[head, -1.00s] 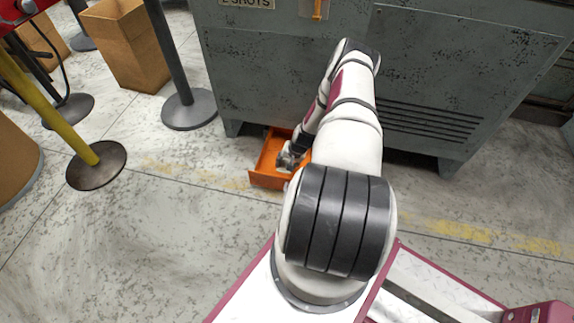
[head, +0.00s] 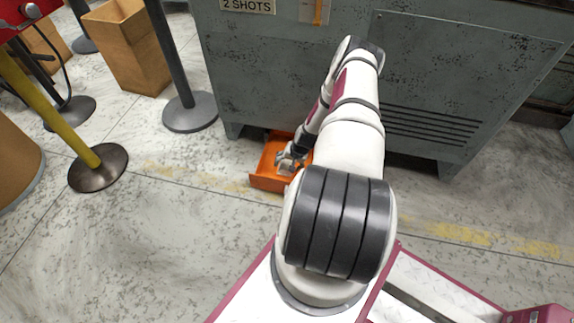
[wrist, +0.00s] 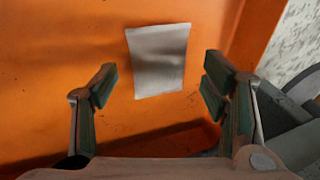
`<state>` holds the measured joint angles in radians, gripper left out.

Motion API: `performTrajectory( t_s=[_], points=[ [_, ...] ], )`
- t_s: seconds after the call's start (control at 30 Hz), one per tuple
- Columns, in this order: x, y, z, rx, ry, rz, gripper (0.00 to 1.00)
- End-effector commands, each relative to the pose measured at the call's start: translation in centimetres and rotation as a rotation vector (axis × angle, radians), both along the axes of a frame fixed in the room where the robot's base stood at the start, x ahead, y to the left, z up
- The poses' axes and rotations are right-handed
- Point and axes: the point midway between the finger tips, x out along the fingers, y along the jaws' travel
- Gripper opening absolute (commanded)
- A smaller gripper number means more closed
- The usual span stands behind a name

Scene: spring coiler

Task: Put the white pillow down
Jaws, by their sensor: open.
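The white pillow (wrist: 158,60) shows in the wrist view as a small, pale, flat rectangle. It lies on the orange surface of the tray, slightly tilted in the picture. My gripper (wrist: 160,88) is open, with one finger to the left and one to the right of the pillow's lower part, and a gap on both sides. In the head view my gripper (head: 287,161) is over the orange tray (head: 268,182) on the floor. The pillow cannot be made out clearly in the head view.
The grey-green machine cabinet (head: 270,75) stands right behind the tray. A dark post base (head: 190,112) and a yellow post (head: 60,120) stand to the left. A brown bin (head: 128,50) is at the back left. Speckled floor (head: 150,240) is clear in front.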

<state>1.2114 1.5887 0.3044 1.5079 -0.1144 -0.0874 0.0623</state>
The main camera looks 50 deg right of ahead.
Motion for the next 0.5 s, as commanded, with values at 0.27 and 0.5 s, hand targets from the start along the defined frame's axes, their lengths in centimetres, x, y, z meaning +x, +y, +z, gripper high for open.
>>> performTrajectory(
  t_s=[0.27,0.5],
  points=[
    [-2.0,0.0,6.0,-0.002,-0.001,-0.001,0.68],
    [-3.1,0.0,9.0,-0.002,-0.001,-0.001,0.68]
  ],
)
